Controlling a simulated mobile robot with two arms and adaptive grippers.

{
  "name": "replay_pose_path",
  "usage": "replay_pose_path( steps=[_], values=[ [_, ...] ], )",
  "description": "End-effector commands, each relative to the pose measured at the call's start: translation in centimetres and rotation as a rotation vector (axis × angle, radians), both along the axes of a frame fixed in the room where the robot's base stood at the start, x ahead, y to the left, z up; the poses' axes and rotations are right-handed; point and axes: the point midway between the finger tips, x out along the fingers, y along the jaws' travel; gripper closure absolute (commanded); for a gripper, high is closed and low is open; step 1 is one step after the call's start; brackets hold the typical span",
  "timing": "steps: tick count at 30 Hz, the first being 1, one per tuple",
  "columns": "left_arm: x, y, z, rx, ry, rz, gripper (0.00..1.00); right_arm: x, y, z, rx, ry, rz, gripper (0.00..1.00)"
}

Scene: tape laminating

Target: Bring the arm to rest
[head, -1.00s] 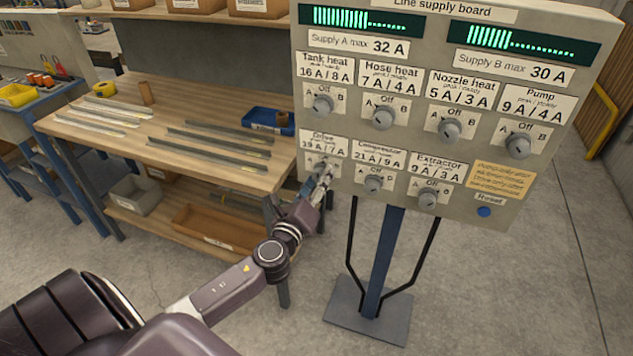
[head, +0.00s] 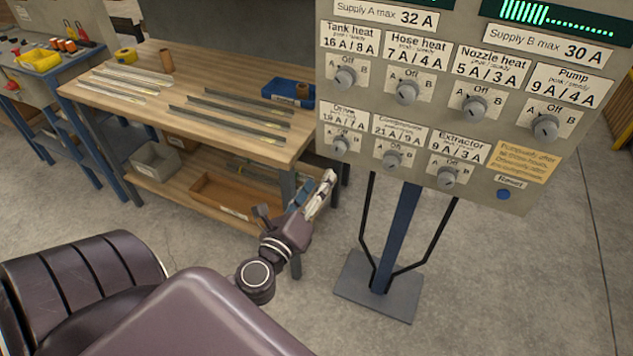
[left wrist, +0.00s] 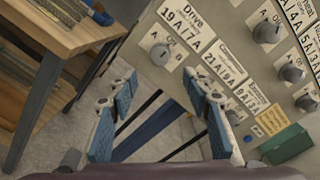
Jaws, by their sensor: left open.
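My left arm reaches in from the lower left in the head view. Its gripper (head: 310,196) hangs below and left of the line supply board (head: 425,115), apart from its knobs. In the left wrist view my left gripper (left wrist: 160,95) has its two blue-padded fingers spread apart, with nothing between them. The Drive knob (head: 340,145) is up and right of the gripper; it also shows in the left wrist view (left wrist: 160,53). The Compressor knob (head: 392,159) and Extractor knob (head: 447,176) sit to its right. My right gripper is not in view.
A wooden workbench (head: 200,88) with metal strips and a blue tray (head: 288,93) stands to the left. Its lower shelf holds a brown tray (head: 225,197). The board's post (head: 398,235) stands on a floor plate (head: 378,288). Open floor lies right of it.

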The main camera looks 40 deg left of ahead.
Motion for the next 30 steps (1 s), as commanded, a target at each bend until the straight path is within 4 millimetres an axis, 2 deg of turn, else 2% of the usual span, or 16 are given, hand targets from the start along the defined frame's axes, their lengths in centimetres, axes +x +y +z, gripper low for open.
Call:
replay_pose_path(
  steps=[14, 17, 20, 23, 24, 26, 27, 29, 30],
  values=[
    [0.0, 0.0, 0.0, 0.0, 0.0, 0.0, 0.55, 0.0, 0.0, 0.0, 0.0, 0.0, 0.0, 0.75],
    [0.0, 0.2, -1.2, -0.024, 0.019, 0.004, 0.55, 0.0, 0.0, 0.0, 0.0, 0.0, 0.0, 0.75],
    [-0.1, 0.7, -5.1, -0.106, 0.079, 0.023, 0.55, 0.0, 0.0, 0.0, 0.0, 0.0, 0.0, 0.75],
    [-1.0, 1.3, -11.6, -0.25, 0.175, 0.062, 0.55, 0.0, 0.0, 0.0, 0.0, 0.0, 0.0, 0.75],
    [-1.5, 1.5, -14.6, -0.321, 0.219, 0.085, 0.55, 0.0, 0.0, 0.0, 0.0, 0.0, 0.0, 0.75],
    [-2.8, 1.7, -19.1, -0.431, 0.282, 0.127, 0.55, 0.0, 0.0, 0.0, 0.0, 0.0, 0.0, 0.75],
    [-3.8, 1.6, -22.1, -0.507, 0.323, 0.157, 0.55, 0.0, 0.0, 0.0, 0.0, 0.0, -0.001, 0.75],
    [-5.5, 1.4, -26.4, -0.617, 0.38, 0.209, 0.55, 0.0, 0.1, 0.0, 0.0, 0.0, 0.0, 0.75],
    [-6.8, 1.1, -29.1, -0.694, 0.416, 0.249, 0.55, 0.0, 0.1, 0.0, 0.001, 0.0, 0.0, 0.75]
  ],
)
